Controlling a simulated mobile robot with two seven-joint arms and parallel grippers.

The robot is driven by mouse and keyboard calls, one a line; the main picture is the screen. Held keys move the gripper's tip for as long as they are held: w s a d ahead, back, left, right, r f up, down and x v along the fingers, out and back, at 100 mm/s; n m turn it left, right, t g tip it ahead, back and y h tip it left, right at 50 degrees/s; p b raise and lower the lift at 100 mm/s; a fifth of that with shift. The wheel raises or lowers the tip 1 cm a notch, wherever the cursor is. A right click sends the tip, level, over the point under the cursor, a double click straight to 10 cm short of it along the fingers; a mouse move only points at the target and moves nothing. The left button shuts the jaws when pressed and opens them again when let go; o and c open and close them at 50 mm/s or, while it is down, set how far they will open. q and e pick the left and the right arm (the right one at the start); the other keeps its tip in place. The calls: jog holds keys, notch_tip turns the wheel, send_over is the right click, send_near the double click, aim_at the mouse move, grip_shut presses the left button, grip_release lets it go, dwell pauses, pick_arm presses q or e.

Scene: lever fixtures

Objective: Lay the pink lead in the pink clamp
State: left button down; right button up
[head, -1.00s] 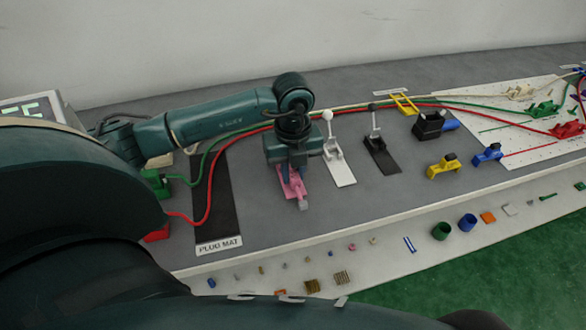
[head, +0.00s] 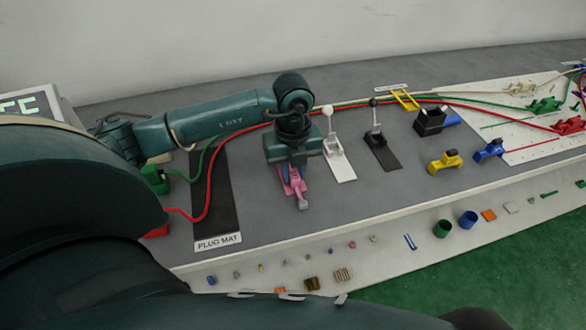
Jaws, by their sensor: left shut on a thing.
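My left gripper (head: 292,162) points down over the bench and is shut on the pink lead. Pink parts (head: 292,187) show just below and in front of the jaws, and a short grey tip (head: 303,204) sticks out towards the bench's front edge. The pink clamp and the lead overlap here, and the gripper hides much of both. I cannot tell whether the lead rests in the clamp. My right gripper is not in view.
A white lever fixture (head: 338,164) and a black one (head: 380,152) stand close to the right, levers upright. Red (head: 211,190) and green cables run behind the gripper. The black plug mat (head: 215,200) lies left. Small parts lie on the lower front shelf.

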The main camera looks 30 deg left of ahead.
pick_arm(q)
jog(key=c, duration=1.2)
grip_release()
jog(key=shift+o, duration=0.3)
jog(key=o, duration=0.4)
jog(key=shift+r+p, duration=2.65)
jog(key=shift+r, duration=0.9)
jog(key=shift+s+f, duration=0.1)
